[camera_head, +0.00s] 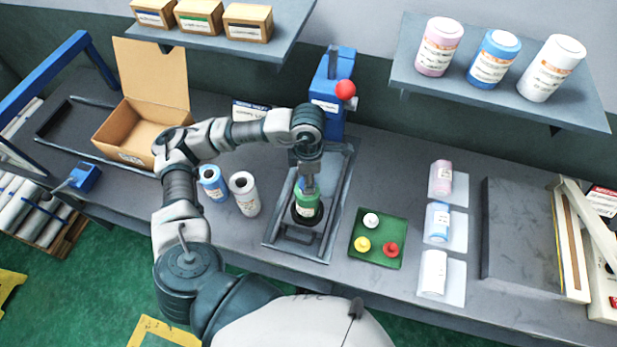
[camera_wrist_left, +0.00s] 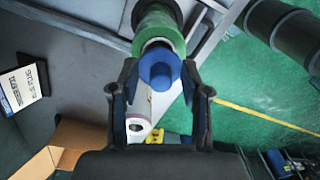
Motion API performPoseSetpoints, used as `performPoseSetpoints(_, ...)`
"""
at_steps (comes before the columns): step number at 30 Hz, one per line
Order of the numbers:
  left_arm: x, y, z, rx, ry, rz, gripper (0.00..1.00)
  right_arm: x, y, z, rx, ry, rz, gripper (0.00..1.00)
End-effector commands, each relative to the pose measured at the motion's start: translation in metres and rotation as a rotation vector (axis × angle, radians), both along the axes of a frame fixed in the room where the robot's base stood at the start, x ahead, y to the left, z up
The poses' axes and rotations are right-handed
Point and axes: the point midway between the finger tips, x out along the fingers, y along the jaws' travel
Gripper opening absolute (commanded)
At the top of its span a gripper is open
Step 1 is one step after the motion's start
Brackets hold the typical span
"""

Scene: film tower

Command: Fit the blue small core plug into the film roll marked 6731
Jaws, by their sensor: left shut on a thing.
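My left gripper (camera_head: 307,188) points down over the green film roll (camera_head: 307,208), which stands in the dark tray (camera_head: 280,243) of the bench press. In the left wrist view, the gripper (camera_wrist_left: 160,92) has the blue small core plug (camera_wrist_left: 160,68) between its fingers and is shut on it. The plug lines up with the near end of the green roll (camera_wrist_left: 158,22), at the pale core opening. I cannot tell whether it has entered. The mark 6731 cannot be read on any roll. My right gripper is not in view.
A blue-wrapped roll (camera_head: 212,183) and a white roll (camera_head: 244,194) stand left of the tray. A green tray (camera_head: 368,256) with white, yellow and red plugs lies on the right. The blue press (camera_head: 332,92) with a red knob stands behind. An open carton (camera_head: 140,128) is at the left.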

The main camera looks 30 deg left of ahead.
Motion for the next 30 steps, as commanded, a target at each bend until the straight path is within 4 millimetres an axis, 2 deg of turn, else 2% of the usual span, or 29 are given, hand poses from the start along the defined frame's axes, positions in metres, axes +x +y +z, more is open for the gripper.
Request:
performPoseSetpoints(17,0.0,0.0003,-0.0003,-0.001,-0.001,0.0,0.24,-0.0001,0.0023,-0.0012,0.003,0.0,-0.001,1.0)
performPoseSetpoints(30,0.0,0.0001,-0.0089,-0.001,-0.001,0.0,0.24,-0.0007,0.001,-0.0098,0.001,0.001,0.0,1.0)
